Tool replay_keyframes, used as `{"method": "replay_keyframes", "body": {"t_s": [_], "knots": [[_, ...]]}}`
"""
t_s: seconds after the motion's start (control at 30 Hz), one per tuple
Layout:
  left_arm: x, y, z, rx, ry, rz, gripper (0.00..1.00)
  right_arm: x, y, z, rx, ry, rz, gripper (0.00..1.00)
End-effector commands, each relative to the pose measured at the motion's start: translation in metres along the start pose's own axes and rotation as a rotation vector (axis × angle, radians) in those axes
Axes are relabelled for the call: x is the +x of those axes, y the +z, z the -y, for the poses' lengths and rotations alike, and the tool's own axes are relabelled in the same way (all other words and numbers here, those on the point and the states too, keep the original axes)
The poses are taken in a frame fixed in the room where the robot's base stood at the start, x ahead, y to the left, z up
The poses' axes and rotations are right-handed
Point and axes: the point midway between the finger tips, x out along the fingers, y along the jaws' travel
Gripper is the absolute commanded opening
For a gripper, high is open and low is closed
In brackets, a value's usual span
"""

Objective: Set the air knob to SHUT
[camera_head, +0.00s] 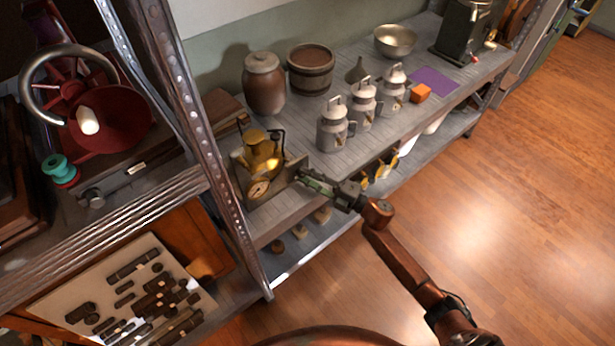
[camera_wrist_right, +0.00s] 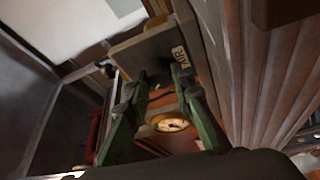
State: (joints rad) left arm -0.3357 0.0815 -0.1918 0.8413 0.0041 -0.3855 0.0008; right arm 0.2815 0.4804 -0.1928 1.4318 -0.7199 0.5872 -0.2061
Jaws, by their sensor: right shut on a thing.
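A brass apparatus (camera_head: 262,155) with a round dial gauge (camera_head: 258,189) stands at the near end of the grey shelf. A flat plate (camera_head: 287,174) stands at its side. My right gripper (camera_head: 302,178) reaches this plate from the right. In the right wrist view the plate (camera_wrist_right: 143,48) bears a label reading AIR (camera_wrist_right: 180,57). The green fingers of my right gripper (camera_wrist_right: 157,82) are closed around a small dark knob (camera_wrist_right: 157,79) on the plate, mostly hidden between the tips. The gauge (camera_wrist_right: 170,123) shows between the fingers. The knob's setting is not readable. My left gripper is not in view.
Several grey cans (camera_head: 333,125), a brown jar (camera_head: 264,84), a wooden tub (camera_head: 311,70) and a steel bowl (camera_head: 395,41) stand on the shelf (camera_head: 330,165). A metal upright (camera_head: 215,150) rises left of the apparatus. The wooden floor (camera_head: 500,200) at right is clear.

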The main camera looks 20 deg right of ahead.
Motion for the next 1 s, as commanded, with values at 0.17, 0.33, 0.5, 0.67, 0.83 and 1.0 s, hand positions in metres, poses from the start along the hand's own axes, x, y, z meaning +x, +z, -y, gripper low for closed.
{"method": "replay_keyframes", "body": {"t_s": [0.17, 0.33, 0.5, 0.67, 0.83, 1.0], "knots": [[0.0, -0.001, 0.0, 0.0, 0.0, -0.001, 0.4, 0.0, 0.0, 0.0, -0.002, -0.001, 0.0, 0.0], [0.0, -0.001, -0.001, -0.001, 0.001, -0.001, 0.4, 0.0, 0.0, 0.0, -0.002, 0.0, 0.0, 0.27], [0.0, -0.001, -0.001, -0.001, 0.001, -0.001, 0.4, 0.0, 0.0, 0.0, -0.001, 0.0, -0.001, 0.39], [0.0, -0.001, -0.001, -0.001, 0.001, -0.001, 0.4, 0.0, 0.0, 0.0, 0.0, 0.0, 0.0, 0.39], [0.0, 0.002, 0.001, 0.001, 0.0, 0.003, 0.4, -0.004, 0.0, 0.001, 0.0, -0.001, 0.0, 0.39], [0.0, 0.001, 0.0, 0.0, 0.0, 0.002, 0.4, -0.027, 0.0, 0.001, 0.001, -0.003, 0.001, 0.39]]}}
